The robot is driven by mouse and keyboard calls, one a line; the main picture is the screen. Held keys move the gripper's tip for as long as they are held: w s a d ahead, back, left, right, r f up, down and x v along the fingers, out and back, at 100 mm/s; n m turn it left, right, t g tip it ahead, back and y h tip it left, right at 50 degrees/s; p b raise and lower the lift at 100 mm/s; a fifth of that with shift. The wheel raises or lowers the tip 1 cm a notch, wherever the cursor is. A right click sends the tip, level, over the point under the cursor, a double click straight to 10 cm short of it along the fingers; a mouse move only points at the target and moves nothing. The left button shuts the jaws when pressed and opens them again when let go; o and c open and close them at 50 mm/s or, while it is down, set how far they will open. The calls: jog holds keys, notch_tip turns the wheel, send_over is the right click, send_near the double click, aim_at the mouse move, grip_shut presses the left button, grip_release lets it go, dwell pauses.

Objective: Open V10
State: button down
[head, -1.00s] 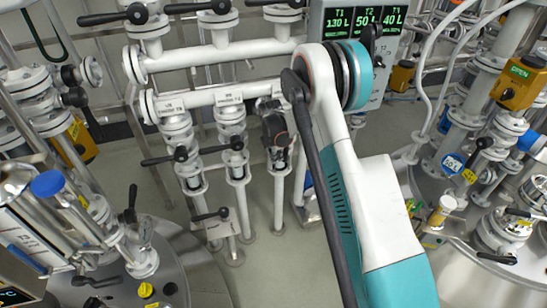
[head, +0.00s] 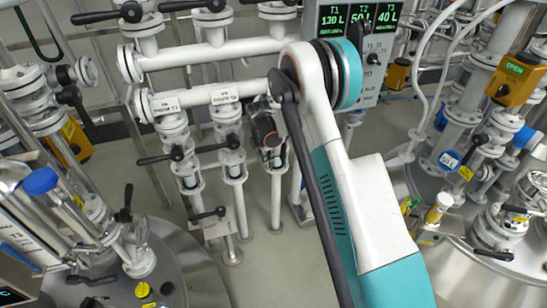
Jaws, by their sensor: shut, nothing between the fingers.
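No label reading V10 is legible in the head view, so I cannot tell which valve it is. Black-handled valves stand on the pipes: an upper handle (head: 106,17) on the top row, and lower ones (head: 160,157) and (head: 217,146) on the vertical pipes under the white manifold (head: 195,97). My gripper (head: 275,157) is at the dark end of my arm, beyond the elbow, small and partly hidden by my arm. It appears shut and empty, in front of the pipes right of the lower valves. Whether it touches anything cannot be told.
A display (head: 357,18) reads T1 130 L, T2 50 L, T3 40 L. Tanks with crowded fittings stand at left (head: 185,250) and right (head: 475,250). A yellow box (head: 515,78) reads OPEN. Grey floor (head: 285,265) is bare in the middle.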

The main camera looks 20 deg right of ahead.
jog(key=s+a+r+p, duration=0.2)
jog(key=a+r+p, duration=0.2)
jog(key=a+r, duration=0.35)
jog(key=s+d+r+m+t+y, duration=0.15)
jog(key=s+r+m, duration=0.45)
jog(key=r, duration=0.6)
jog(key=s+d+r+m+t+h, duration=0.1)
jog(key=s+d+r+m, duration=0.15)
jog(key=s+r, duration=0.8)
jog(key=s+r+m+t+y, duration=0.1)
jog(key=s+r+m+t, duration=0.2)
jog(key=s+m, duration=0.8)
jog(key=s+r, duration=0.1)
jog(key=s, duration=0.9)
jog(key=shift+s+d, duration=0.2)
jog(key=shift+s, duration=0.05)
jog(key=shift+r, duration=0.1)
